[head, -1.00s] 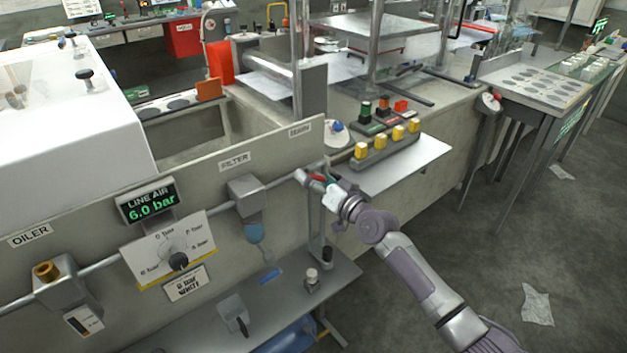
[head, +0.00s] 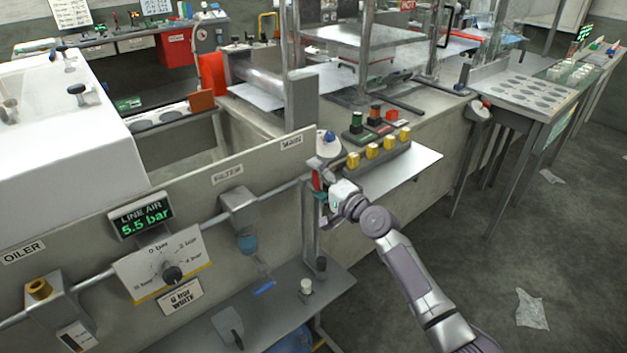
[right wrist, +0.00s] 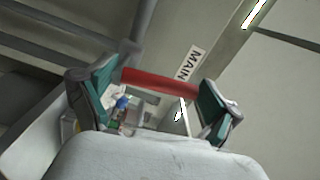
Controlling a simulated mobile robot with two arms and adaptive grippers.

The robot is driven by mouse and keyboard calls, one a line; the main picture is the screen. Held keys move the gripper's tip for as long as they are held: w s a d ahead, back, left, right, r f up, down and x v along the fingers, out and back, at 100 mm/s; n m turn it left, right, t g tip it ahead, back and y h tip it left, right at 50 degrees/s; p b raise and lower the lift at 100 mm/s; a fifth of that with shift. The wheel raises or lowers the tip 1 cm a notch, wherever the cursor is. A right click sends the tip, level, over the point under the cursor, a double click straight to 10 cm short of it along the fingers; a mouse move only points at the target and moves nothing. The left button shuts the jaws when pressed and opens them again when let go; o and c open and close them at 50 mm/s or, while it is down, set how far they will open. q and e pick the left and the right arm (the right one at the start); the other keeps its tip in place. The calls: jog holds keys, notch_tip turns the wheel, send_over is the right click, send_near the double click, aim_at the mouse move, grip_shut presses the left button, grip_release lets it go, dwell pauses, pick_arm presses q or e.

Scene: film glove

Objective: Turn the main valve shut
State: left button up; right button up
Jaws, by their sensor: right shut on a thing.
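The main valve's red handle (head: 316,181) is at the right end of the air pipe, below the MAIN label (head: 291,142). My right gripper (head: 326,195) is shut on this handle, which points steeply downward in the head view. In the right wrist view the red handle (right wrist: 160,82) crosses between the two green-padded fingers of the right gripper (right wrist: 158,96). The valve body is mostly hidden by the gripper. The LINE AIR display (head: 141,216) reads 5.5 bar. My left gripper is not in view.
A dial plate (head: 130,277), a filter (head: 240,206) and an oiler (head: 52,300) sit along the panel. A grey shelf (head: 325,290) with small items lies below. A row of yellow buttons (head: 371,152) is just behind the gripper. The floor at right is mostly clear.

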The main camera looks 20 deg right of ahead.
jog(key=shift+w+d+r+m, duration=0.1)
jog(key=shift+d+r+m, duration=0.1)
jog(key=shift+m, duration=0.4)
jog(key=o, duration=1.4)
jog(key=shift+d+f, duration=0.1)
jog(key=shift+s+d, duration=0.1)
jog(key=shift+s, duration=0.15)
jog(key=v, duration=1.1)
jog(key=shift+s, duration=0.25)
